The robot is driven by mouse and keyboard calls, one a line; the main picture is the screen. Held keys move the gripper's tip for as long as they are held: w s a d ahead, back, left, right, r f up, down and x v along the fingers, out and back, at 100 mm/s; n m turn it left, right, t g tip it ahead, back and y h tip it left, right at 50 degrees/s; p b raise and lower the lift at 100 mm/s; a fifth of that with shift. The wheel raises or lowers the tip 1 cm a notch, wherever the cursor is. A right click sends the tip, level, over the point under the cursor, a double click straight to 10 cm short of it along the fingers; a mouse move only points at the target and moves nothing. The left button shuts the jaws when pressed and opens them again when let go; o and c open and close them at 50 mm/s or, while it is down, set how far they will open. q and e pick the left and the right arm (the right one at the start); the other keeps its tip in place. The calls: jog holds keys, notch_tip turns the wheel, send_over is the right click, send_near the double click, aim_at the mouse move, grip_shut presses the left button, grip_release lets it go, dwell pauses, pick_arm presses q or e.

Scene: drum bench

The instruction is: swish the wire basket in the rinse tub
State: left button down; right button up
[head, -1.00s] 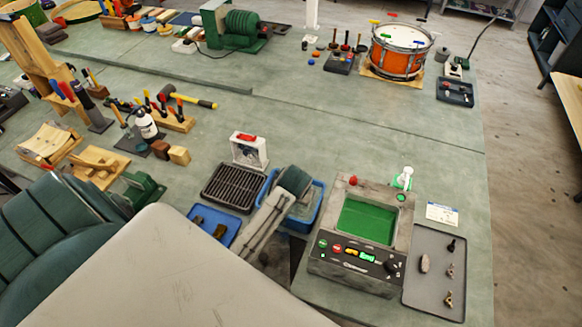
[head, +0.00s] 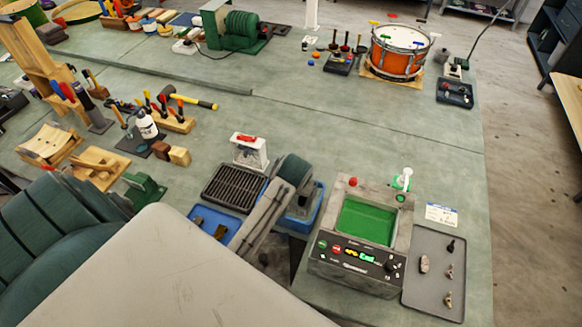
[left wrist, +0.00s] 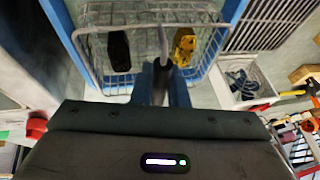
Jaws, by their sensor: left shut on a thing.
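My left gripper (left wrist: 163,78) is shut on the upright handle of the wire basket (left wrist: 100,18) in the left wrist view. In the basket lie a black part (left wrist: 119,50) and a brass-coloured part (left wrist: 183,47). The blue rinse tub (left wrist: 62,22) frames the basket; whether it is in the water or just above, I cannot tell. In the head view the tub (head: 318,207) stands left of the green-filled cleaner, largely covered by my left arm. There the basket and fingertips are hidden. My right gripper is in neither view.
A black slotted rack (head: 232,188) and a small blue tray with parts (head: 205,213) lie left of the tub. The cleaner (head: 345,250) is close on its right, with a grey tray (head: 430,295) beyond.

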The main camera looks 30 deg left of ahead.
pick_arm(q)
jog(key=shift+r, duration=2.4)
jog(key=shift+a, duration=0.1)
